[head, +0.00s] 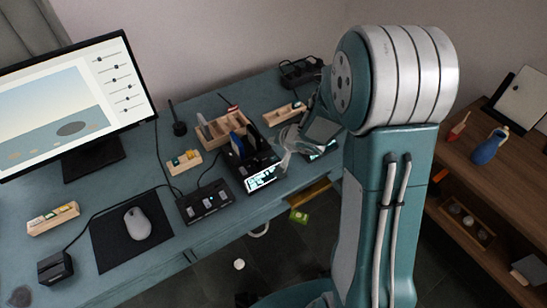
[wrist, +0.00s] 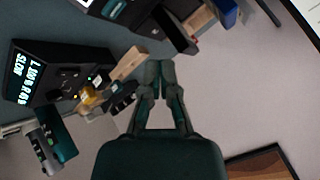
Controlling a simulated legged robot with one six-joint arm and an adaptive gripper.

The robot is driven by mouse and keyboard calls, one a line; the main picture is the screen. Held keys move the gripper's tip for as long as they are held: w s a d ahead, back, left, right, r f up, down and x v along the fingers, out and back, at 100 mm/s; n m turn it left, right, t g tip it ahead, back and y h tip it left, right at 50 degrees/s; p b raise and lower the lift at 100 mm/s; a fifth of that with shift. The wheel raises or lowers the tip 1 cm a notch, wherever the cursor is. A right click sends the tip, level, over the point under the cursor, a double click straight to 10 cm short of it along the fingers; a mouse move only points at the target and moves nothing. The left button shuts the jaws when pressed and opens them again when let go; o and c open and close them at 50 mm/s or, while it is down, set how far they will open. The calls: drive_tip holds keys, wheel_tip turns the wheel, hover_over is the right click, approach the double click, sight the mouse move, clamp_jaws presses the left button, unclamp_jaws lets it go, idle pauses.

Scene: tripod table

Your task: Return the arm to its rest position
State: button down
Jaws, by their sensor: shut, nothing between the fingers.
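My gripper (wrist: 160,68) shows in the wrist view with its two dark fingers brought together at the tips and nothing between them. Beyond the fingertips in that view are a pale wooden block or tray (wrist: 128,63) and a dark device with a lit display (wrist: 22,75); I cannot tell how far away they are. In the head view my arm fills the right of the picture and its far end reaches over the desk (head: 225,235), partly hidden behind my own links.
A monitor (head: 75,90) stands at the desk's left, with a mouse (head: 137,223) on a black mat (head: 108,246). Wooden trays (head: 222,124) and a black device (head: 205,202) crowd the middle. A wooden shelf (head: 490,185) with a blue vase (head: 487,149) is at the right.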

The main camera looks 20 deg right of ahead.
idle(0.3)
drive_tip(key=s+d+r+h, duration=0.3)
drive_tip(key=s+r, duration=0.1)
drive_tip(key=r, duration=0.4)
drive_tip(key=s+d+r+h, duration=0.2)
drive_tip(key=s+r+h, duration=0.15)
drive_tip(key=r, duration=0.45)
drive_tip(key=s+a+r+n+g+y, duration=0.1)
drive_tip(key=s+a+r+n, duration=0.1)
drive_tip(key=s, duration=0.7)
drive_tip(key=s+a+r+n+g+y, duration=0.1)
drive_tip(key=s+a+r+n, duration=0.1)
drive_tip(key=s, duration=0.8)
drive_tip(key=shift+s+a+r+g+y, duration=0.3)
drive_tip(key=shift+a+g+y, duration=0.1)
drive_tip(key=shift+a, duration=0.15)
